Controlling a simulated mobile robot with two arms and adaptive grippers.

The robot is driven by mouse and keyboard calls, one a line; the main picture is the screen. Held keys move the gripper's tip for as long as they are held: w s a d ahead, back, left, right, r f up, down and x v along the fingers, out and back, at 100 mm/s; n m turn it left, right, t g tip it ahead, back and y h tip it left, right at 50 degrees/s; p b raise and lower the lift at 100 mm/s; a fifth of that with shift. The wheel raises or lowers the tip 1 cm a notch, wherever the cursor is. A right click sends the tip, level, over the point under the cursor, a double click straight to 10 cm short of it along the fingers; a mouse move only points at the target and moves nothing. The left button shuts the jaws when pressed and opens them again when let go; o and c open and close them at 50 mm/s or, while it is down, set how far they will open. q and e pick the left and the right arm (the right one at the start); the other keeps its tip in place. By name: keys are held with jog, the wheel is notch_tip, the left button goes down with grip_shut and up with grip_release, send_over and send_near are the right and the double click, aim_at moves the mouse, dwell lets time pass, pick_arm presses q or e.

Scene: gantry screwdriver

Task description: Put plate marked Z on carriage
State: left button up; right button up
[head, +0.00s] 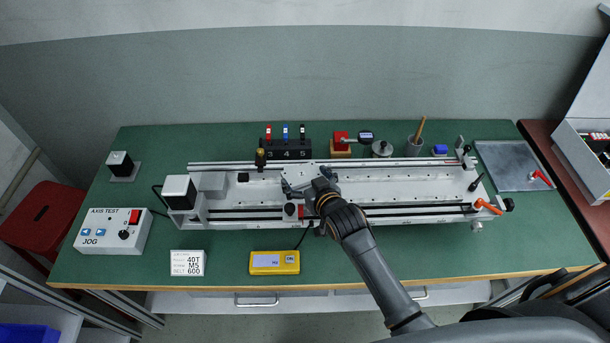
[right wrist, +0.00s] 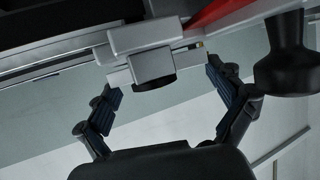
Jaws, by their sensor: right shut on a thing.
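A pale grey plate-like part (head: 296,177) sits at the middle of the long gantry, at the carriage; I cannot read a Z on it. My right gripper (head: 318,192) reaches over the gantry rail from the front and hides much of the carriage. In the right wrist view, its two dark fingers (right wrist: 163,84) stand on either side of a grey block-shaped part (right wrist: 145,40) with a dark round end. The gripper is shut on this grey part; whether it belongs to the plate or the carriage I cannot tell. My left gripper is not in view.
The gantry (head: 420,184) spans the green bench (head: 365,263). An orange lever (head: 488,206) is at its right end. The jog box (head: 116,231) and yellow meter (head: 274,262) are in front. A metal plate (head: 508,165) lies right.

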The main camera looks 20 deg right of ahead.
jog(key=shift+f, duration=0.15)
jog(key=o, duration=1)
jog(key=shift+f, duration=0.1)
jog(key=shift+r, duration=0.2)
jog(key=shift+s, duration=0.3)
jog(key=b+v, duration=0.1)
jog(key=v, duration=1)
jog(key=shift+s+r, duration=0.15)
jog(key=shift+s, duration=0.05)
